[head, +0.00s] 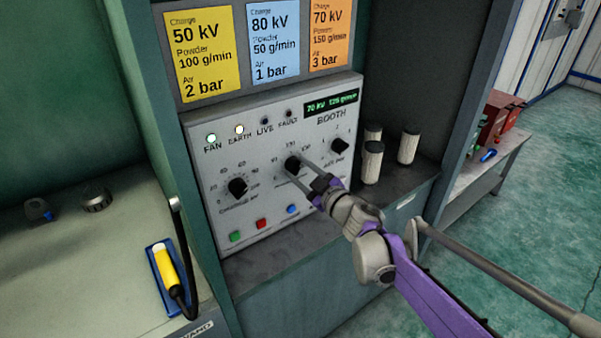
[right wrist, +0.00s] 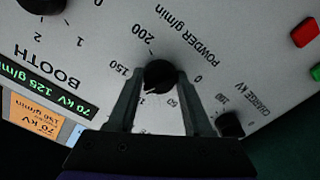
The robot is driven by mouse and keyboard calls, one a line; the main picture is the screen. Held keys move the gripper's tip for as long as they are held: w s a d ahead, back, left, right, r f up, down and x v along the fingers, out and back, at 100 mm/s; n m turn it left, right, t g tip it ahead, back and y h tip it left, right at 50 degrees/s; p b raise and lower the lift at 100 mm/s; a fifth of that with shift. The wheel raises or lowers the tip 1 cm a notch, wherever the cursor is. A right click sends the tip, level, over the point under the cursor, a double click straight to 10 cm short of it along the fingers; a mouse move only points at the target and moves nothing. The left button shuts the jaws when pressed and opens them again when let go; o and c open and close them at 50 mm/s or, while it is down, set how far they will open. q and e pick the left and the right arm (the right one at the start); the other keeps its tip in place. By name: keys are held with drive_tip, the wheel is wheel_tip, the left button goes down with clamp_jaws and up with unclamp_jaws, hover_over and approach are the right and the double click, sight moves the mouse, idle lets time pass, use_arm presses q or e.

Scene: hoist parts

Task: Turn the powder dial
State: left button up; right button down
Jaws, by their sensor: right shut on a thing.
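The powder dial (head: 292,163) is the black middle knob on the grey booth panel (head: 262,205). In the right wrist view the powder dial (right wrist: 160,74) sits inside a scale labelled POWDER g/min. Its pale mark points to the lower left, on the side between 100 and 150. My right gripper (head: 304,169) is shut on this knob, one finger on each side, as the right wrist view shows (right wrist: 160,88). The green display (head: 331,103) seems to read 70 kV and 125 g/min. My left gripper is not in view.
The charge dial (head: 238,187) is to the left, the air dial (head: 340,146) to the right. Yellow, blue and orange cards (head: 329,38) hang above; the orange one reads 150 g/min. Pale cylinders (head: 372,162) stand right of the panel. A yellow-handled tool (head: 164,267) lies at left.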

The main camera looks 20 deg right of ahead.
drive_tip(key=m+b, duration=0.1)
drive_tip(key=m, duration=0.5)
drive_tip(key=shift+a+f, duration=0.1)
drive_tip(key=shift+m, duration=0.3)
idle(0.3)
drive_tip(key=shift+c, duration=1.6)
unclamp_jaws()
drive_tip(key=shift+s, duration=0.1)
drive_tip(key=v, duration=1)
drive_tip(key=shift+s, duration=0.4)
